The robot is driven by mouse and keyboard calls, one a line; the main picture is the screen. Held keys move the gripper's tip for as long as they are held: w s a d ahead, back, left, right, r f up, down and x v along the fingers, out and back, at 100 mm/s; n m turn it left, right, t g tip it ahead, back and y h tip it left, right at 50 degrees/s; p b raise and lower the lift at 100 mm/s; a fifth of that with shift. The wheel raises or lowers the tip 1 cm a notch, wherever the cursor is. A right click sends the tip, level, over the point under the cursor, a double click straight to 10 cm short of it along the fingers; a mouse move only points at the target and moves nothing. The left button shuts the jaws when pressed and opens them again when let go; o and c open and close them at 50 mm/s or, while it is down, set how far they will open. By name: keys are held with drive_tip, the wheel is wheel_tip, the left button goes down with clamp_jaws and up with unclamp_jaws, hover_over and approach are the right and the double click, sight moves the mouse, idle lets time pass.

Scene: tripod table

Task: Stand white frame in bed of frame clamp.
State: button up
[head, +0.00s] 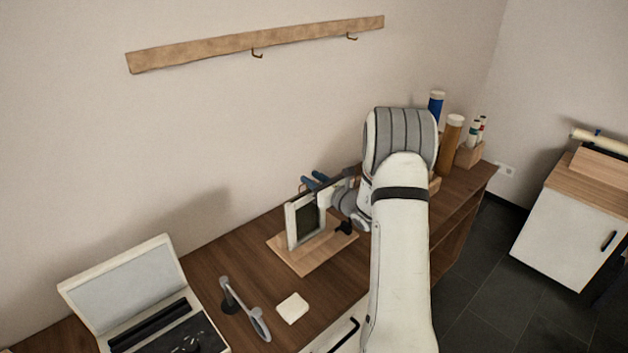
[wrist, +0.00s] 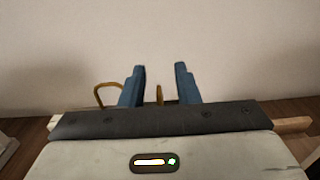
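The white frame (head: 292,228), with a dark panel, stands upright on the wooden base of the frame clamp (head: 300,262). A black knob (head: 343,228) shows at the clamp's right side. My gripper (head: 316,182) is just above and behind the frame's top edge. Its two blue fingers are apart, with a clear gap between them in the wrist view (wrist: 160,82). A thin brass piece (wrist: 159,95) shows in that gap; I cannot tell that it is held. My arm hides the clamp's right part. How exactly the frame sits in the bed is not clear.
A brass loop (wrist: 106,94) is left of the fingers. An open case (head: 125,285), a grey handled tool (head: 245,310) and a white block (head: 292,308) lie on the table's left. Bottles (head: 452,140) stand at the far right. A rail with hooks (head: 255,45) is on the wall.

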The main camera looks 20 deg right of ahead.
drive_tip(key=shift+f, duration=0.1)
drive_tip(key=b+v, duration=0.1)
drive_tip(key=v, duration=0.6)
drive_tip(key=shift+s+b, duration=0.35)
drive_tip(key=shift+b, duration=0.05)
drive_tip(key=shift+d, duration=0.1)
wheel_tip(320, 180, up, 9)
drive_tip(key=p, duration=0.4)
idle(0.7)
idle(0.4)
